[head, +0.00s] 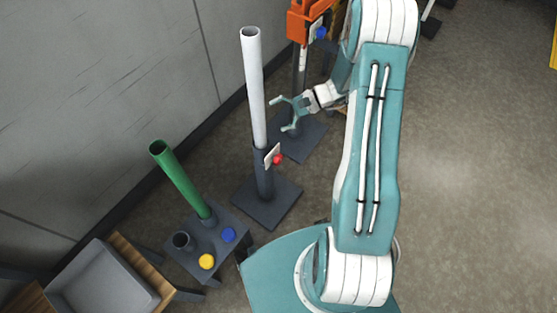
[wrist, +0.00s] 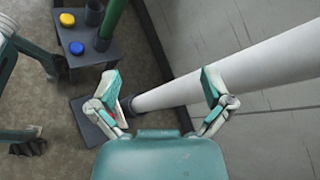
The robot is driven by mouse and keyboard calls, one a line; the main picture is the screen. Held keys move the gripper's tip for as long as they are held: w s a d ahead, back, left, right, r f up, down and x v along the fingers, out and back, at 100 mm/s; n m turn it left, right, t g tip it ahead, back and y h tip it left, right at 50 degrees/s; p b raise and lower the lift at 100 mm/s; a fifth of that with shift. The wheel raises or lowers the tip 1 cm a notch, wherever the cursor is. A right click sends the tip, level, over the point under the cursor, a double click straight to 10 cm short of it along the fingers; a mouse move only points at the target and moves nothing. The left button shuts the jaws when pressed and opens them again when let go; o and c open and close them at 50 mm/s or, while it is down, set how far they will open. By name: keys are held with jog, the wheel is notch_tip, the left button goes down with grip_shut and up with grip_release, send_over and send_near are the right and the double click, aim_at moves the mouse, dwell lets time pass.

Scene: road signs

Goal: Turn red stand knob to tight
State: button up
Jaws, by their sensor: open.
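The red knob (head: 277,160) sits on the right side of a dark stand (head: 264,178), beside a small white plate (head: 270,155). The stand has a square base and holds an upright white tube (head: 254,90). My gripper (head: 283,114) is open and empty, to the right of the tube and above the knob, apart from both as far as I can tell. In the wrist view my open gripper (wrist: 162,90) has its two fingers spread, with the white tube (wrist: 230,65) passing behind them.
A low dark stand (head: 185,258) holds a leaning green tube (head: 180,180), a blue knob (head: 228,235) and a yellow knob (head: 206,261). A grey tray (head: 103,285) is at lower left. Another stand with an orange part (head: 308,20) is behind.

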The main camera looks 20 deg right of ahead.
jog(key=d+f+m+t+y, duration=0.1)
jog(key=d+f+m+t, duration=0.15)
jog(key=f, duration=0.55)
jog(key=d+f+m+t, duration=0.2)
jog(key=f+m+t, duration=0.2)
jog(key=f, duration=0.4)
jog(key=m+t+h, duration=0.4)
jog(key=m+t, duration=0.3)
jog(key=m, duration=0.1)
send_near(280, 162)
jog(key=x, duration=1.1)
jog(key=shift+w+d+f, duration=0.1)
jog(key=shift+f, duration=0.05)
jog(key=c, duration=1.1)
